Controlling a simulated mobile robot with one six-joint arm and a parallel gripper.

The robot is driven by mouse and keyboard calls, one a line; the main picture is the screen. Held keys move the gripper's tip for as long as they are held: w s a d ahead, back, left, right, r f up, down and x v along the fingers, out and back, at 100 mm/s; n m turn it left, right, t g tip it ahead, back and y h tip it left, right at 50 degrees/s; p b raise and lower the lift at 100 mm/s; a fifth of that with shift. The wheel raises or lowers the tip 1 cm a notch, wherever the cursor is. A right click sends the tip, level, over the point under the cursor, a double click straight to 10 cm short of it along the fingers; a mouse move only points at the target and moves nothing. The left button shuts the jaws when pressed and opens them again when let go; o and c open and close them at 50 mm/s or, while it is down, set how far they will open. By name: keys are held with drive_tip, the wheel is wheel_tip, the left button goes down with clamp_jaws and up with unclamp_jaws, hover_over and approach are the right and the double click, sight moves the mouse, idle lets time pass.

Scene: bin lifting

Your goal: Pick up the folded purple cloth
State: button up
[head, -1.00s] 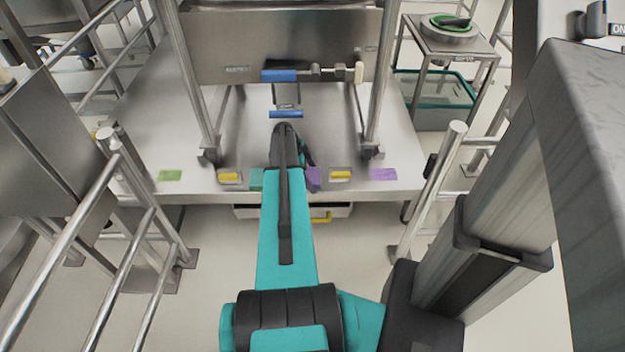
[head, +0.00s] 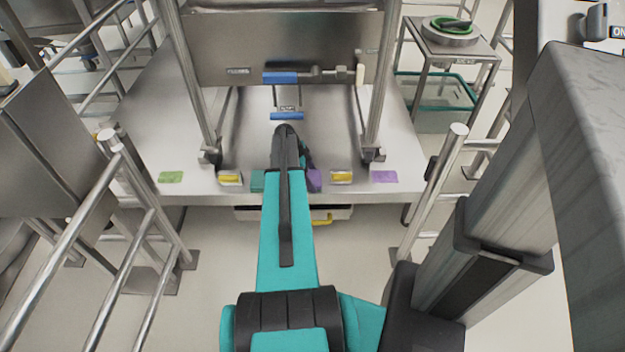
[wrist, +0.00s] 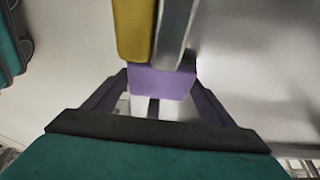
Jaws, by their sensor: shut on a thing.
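The folded purple cloth (head: 314,180) lies at the front edge of the steel table, just right of my arm, which partly hides it. In the wrist view the cloth (wrist: 160,82) is a purple block between the two fingers of my gripper (wrist: 160,78). The gripper is shut on it, with one finger at each side. I cannot tell whether the cloth touches the table.
A flat purple patch (head: 384,176) and a green patch (head: 171,177) lie on the table (head: 150,130). Steel posts rise behind.

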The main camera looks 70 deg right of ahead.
drive_tip(key=shift+r, duration=0.1)
drive_tip(key=shift+r, duration=0.15)
drive_tip(key=shift+a, duration=0.15)
drive_tip(key=s+a, duration=0.3)
drive_tip(key=a, duration=0.5)
drive_tip(key=s+a, duration=0.3)
drive_tip(key=a, duration=0.5)
drive_tip(key=shift+s+a+p, duration=0.2)
drive_tip(key=shift+s+p, duration=0.05)
drive_tip(key=shift+p, duration=0.15)
drive_tip(key=o, duration=0.4)
drive_tip(key=c, duration=0.3)
